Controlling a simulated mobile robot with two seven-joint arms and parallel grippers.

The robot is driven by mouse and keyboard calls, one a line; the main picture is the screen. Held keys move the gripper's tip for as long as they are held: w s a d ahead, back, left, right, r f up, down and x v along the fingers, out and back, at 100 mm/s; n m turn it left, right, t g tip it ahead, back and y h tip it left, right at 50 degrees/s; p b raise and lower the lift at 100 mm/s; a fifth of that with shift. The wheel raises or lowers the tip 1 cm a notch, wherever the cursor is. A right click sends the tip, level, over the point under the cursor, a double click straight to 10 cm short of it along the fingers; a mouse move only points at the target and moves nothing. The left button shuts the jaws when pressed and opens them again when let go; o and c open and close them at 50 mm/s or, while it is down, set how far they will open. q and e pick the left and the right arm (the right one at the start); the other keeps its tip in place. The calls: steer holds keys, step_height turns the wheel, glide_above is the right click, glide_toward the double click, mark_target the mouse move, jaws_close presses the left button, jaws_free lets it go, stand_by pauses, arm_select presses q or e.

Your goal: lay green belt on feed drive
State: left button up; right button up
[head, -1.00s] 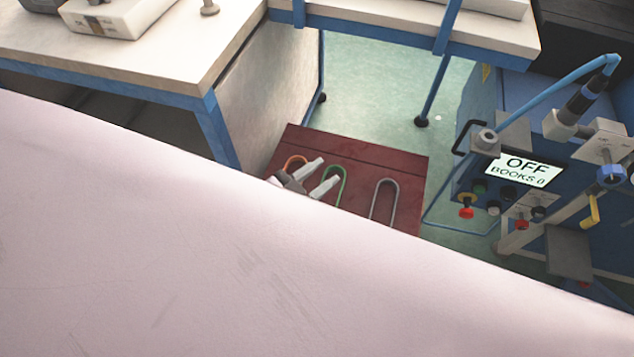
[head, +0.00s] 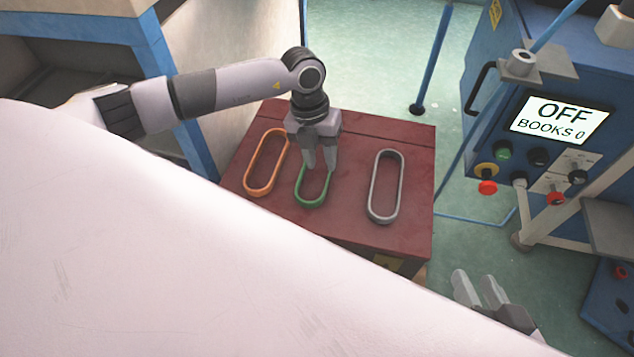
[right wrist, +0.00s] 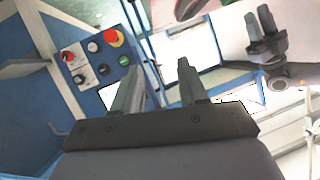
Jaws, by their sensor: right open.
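The green belt (head: 314,199) is a narrow loop on the dark red box top, between an orange belt (head: 265,162) and a grey belt (head: 385,186). My left gripper (head: 321,168) points down at its far end, with both fingertips at the belt and a small gap between them. The fingers hide that end, so I cannot tell whether they grip it. My right gripper (head: 481,289) is open and empty, low at right of the box; its spread fingers show in the right wrist view (right wrist: 160,85). I cannot identify the feed drive.
The red box (head: 410,145) stands on the green floor. A blue machine (head: 480,75) with an "OFF / BOOKS 0" screen (head: 559,120) and knobs stands at right. A blue-framed bench (head: 150,40) is at left. A large pale surface (head: 120,260) blocks the lower left.

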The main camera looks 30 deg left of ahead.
arm_select(q)
steer(key=y, duration=0.2)
glide_above(304, 166)
steer(key=shift+f+n+b, duration=0.4)
steer(key=shift+f+b, duration=0.3)
steer(key=shift+f, duration=0.1)
step_height(304, 166, down, 5)
steer(key=shift+a+f+b, duration=0.1)
steer(key=shift+f+b, duration=0.1)
steer(key=shift+b, duration=1)
steer(key=shift+r, duration=0.1)
jaws_close()
arm_select(e)
steer(key=shift+w+a+f+y, duration=0.15)
steer(key=shift+a+f+y, duration=0.2)
steer(key=shift+a, duration=0.25)
steer(key=shift+w+a+f+y, duration=0.1)
steer(key=shift+a+f+y, duration=0.2)
steer(key=shift+a, duration=0.25)
